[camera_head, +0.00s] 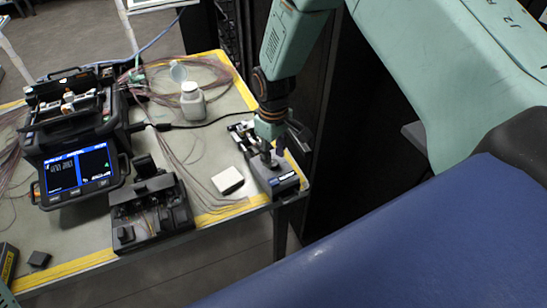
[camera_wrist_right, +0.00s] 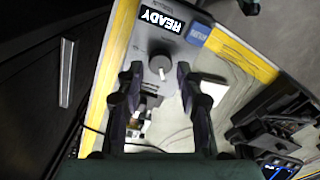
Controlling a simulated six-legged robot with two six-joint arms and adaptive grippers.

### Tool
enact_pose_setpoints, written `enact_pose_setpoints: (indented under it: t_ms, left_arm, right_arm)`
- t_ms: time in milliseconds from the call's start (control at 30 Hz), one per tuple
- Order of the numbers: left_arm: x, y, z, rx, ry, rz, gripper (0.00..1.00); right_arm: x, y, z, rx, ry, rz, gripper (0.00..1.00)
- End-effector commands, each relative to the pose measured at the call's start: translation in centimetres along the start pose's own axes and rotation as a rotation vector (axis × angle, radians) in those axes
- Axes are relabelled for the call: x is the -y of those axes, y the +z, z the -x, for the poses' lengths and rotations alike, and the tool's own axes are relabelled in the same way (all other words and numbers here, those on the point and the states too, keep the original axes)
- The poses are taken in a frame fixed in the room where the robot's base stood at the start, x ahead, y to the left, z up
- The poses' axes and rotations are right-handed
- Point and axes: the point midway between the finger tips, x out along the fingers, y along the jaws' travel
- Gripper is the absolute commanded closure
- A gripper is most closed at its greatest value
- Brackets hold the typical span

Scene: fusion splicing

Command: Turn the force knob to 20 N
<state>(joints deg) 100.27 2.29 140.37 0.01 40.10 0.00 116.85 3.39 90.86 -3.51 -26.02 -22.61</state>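The force knob (camera_wrist_right: 160,64) is a round dark knob with a pale pointer mark, on the top of a small grey tester (camera_wrist_right: 171,35) whose display reads READY. The tester (camera_head: 283,182) sits at the right front corner of the table in the head view. My right gripper (camera_wrist_right: 158,72) is open, one fingertip on each side of the knob, with gaps visible between fingers and knob. In the head view my right gripper (camera_head: 268,150) reaches down over the tester and partly hides its top. I cannot read a force value. My left gripper is not in view.
A white block (camera_head: 228,181) lies just left of the tester. A black tool (camera_head: 152,210), a splicer with a lit screen (camera_head: 78,172) and a white bottle (camera_head: 192,102) stand further left. Loose fibres and a black cable lie on the table.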

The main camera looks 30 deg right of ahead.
Motion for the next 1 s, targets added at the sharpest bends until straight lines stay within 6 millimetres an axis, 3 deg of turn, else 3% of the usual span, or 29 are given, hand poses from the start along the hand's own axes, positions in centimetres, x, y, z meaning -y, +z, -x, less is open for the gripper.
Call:
enact_pose_setpoints:
  t_ms: [300,500,1000]
  left_arm:
    - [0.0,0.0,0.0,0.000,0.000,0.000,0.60]
    - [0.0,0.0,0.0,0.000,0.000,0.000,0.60]
    - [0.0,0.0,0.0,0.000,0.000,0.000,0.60]
  right_arm:
    - [0.0,0.0,6.7,-0.003,0.001,-0.001,0.63]
    - [0.0,0.0,9.2,-0.002,0.000,-0.001,0.63]
    - [0.0,0.1,9.9,0.001,-0.001,-0.001,0.63]
